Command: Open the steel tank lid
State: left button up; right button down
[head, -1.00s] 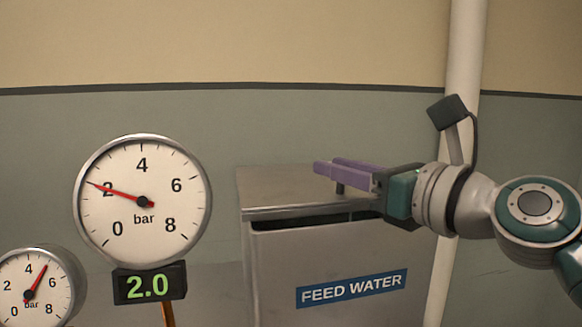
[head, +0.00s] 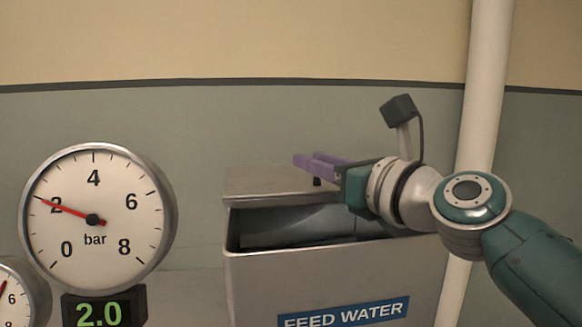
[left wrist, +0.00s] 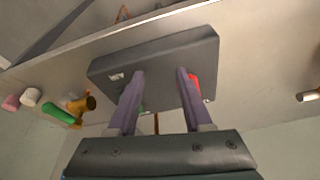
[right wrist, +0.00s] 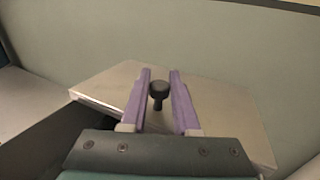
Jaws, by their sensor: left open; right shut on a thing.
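The steel tank (head: 260,280), labelled FEED WATER, stands right of centre in the head view. Its flat steel lid (head: 258,182) lies back over the far part of the top, and the front part is open, showing the dark inside. My right gripper (head: 303,163) is over the lid, shut on its black knob (right wrist: 158,91), which sits between the purple fingers in the right wrist view. The lid (right wrist: 225,110) also fills the middle there. My left gripper (left wrist: 160,73) is open, with a dark grey block (left wrist: 155,60) beyond its fingers. It is outside the head view.
A large pressure gauge (head: 125,190) reads about 2 bar, with a green 2.0 display (head: 98,313) below. A smaller gauge (head: 20,305) is cut off at the left edge. A pale vertical pipe (head: 488,90) stands behind my right arm. A wall is behind the tank.

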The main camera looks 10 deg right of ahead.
pick_arm(q)
jog(key=shift+a, duration=0.1)
pick_arm(e)
jog(key=c, duration=0.7)
grip_release()
jog(key=shift+o, duration=0.2)
jog(key=shift+s, duration=0.1)
pick_arm(q)
jog(key=shift+r+p, duration=0.3)
pick_arm(e)
jog(key=shift+s+d, duration=0.25)
jog(key=shift+s, duration=0.2)
pick_arm(q)
jog(key=shift+r+p, duration=0.7)
jog(key=shift+r, duration=0.05)
pick_arm(e)
jog(key=v, duration=0.9)
pick_arm(q)
jog(key=shift+s, duration=0.1)
